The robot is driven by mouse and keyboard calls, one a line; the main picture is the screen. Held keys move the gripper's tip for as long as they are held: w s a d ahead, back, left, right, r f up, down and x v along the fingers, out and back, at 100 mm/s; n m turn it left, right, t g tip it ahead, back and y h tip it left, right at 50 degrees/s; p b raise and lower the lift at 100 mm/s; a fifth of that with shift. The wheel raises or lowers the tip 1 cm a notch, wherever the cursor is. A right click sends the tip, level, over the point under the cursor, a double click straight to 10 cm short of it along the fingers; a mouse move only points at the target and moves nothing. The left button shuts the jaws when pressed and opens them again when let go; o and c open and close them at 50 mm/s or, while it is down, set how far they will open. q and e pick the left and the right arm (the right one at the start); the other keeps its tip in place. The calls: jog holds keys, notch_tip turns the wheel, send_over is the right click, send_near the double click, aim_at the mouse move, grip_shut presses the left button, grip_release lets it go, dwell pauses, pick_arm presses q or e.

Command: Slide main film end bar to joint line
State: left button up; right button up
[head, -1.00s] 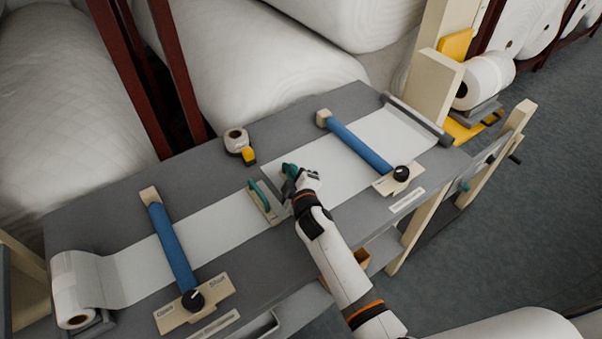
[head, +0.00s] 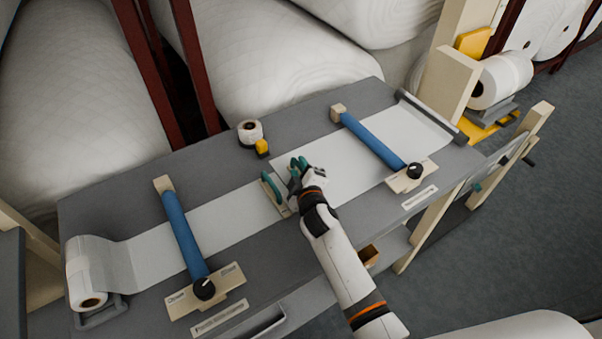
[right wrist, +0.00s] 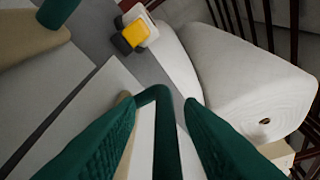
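Two cream end bars with green handles are near the middle of the table. The left bar (head: 277,195) shows its handle, and part of it is at the top left of the right wrist view (right wrist: 25,30). The other bar, at the left end of the right-hand film (head: 330,162), is mostly hidden by my right gripper (head: 296,168). In the right wrist view its green handle (right wrist: 165,130) stands between my two green fingers (right wrist: 160,103). A gap shows on the handle's right side, so the fingers look open around it. My left gripper is out of view.
Blue rollers with black knobs cross the left film (head: 182,235) and right film (head: 375,142). A white roll (head: 84,280) feeds the left film. A tape roll with a yellow part (head: 262,148) stands behind the bars. Large wadding rolls (head: 270,60) fill the back.

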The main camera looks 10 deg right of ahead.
jog(key=b+v, duration=0.1)
jog(key=v, duration=1.1)
jog(key=shift+b, duration=0.35)
